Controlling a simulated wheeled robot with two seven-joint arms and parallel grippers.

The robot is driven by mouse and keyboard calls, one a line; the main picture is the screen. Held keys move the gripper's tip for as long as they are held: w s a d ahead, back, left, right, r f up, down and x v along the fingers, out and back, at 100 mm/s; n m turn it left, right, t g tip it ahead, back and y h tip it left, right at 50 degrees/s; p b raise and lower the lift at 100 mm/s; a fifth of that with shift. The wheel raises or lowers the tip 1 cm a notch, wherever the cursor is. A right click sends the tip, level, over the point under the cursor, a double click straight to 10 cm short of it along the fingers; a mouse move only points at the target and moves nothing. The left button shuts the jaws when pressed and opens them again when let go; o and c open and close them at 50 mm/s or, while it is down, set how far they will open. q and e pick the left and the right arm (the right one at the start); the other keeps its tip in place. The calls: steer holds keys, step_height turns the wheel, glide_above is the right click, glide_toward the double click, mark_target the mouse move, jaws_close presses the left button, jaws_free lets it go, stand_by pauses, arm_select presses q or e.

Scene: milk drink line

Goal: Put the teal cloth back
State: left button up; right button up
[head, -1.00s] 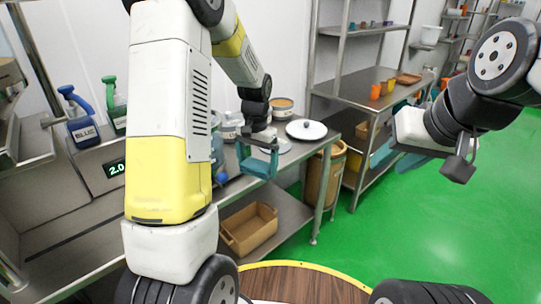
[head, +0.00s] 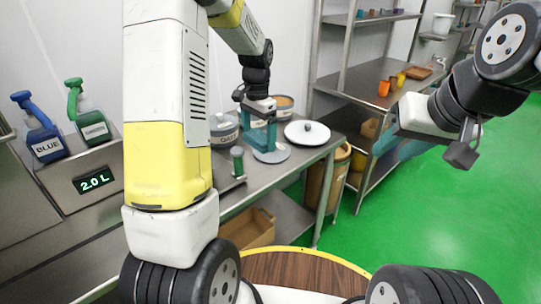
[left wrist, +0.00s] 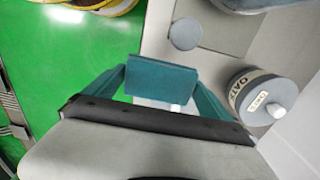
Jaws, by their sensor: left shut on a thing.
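My left gripper (head: 262,145) hangs over the steel counter in the head view, with teal fingers pointing down. In the left wrist view the teal cloth (left wrist: 162,78) is a flat, folded-looking block held between the two fingers of this gripper (left wrist: 158,85). In the head view the cloth and fingers have nearly the same colour and are hard to tell apart. A grey round disc (head: 271,154) lies behind and below the fingertips; contact cannot be told. My right gripper (head: 392,142) is at the right, over the green floor, its jaw opening not clear.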

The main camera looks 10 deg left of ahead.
arm_select(q)
glide_above(260, 175)
step_height(260, 175, down, 9)
steer(key=shift+r, duration=0.1)
steer(key=shift+f, duration=2)
steer(key=o, duration=1.2)
steer(key=shift+f, duration=0.1)
steer(key=shift+o, duration=0.2)
